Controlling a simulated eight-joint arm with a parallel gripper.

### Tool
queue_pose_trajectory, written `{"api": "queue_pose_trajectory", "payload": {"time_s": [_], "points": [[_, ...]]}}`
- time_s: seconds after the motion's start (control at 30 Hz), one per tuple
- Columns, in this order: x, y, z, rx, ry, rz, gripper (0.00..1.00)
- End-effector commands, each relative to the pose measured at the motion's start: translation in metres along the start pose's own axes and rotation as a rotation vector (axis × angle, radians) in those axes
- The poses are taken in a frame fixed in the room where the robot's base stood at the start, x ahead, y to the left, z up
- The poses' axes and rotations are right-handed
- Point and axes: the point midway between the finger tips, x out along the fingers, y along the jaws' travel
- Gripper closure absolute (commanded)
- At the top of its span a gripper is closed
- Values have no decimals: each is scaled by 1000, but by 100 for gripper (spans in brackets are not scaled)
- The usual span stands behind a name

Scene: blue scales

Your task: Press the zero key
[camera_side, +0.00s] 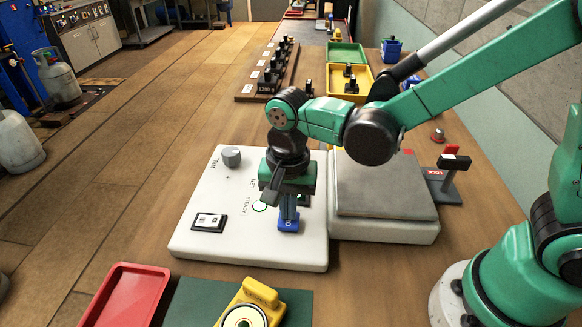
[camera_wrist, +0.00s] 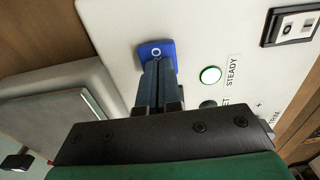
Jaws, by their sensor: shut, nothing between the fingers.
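The zero key is a blue square key with a white ring mark, on the white control panel (camera_side: 245,249) of the scales. The zero key (camera_side: 289,226) is near the panel's right edge in the side view and also shows at the top middle of the wrist view (camera_wrist: 156,48). My gripper (camera_side: 289,215) points down at the key, its fingers together and empty. In the wrist view my fingertips (camera_wrist: 157,62) overlap the key's lower part and hide some of it. I cannot tell whether they touch it or hover just above.
The panel also has a STEADY lamp (camera_wrist: 210,75) with a green rim, a TRIM knob (camera_side: 232,156) and a rocker switch (camera_side: 209,222). The grey weighing plate (camera_side: 385,190) is at right, with a red-and-black lever (camera_side: 453,162) beyond. A red tray (camera_side: 125,297) and yellow object (camera_side: 250,303) are in front.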

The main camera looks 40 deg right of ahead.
Motion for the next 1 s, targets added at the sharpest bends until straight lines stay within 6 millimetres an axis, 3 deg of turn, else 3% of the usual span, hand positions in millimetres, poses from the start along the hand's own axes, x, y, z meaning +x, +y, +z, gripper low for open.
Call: {"api": "queue_pose_trajectory", "payload": {"time_s": [0.23, 0.6, 0.77, 1.0], "points": [[18, 0, 0, 1, 1, 0, 100], [17, 0, 0, 1, 1, 0, 100], [2, 0, 0, 1, 1, 0, 100], [-43, -1, 0, 0, 1, -1, 100]]}}
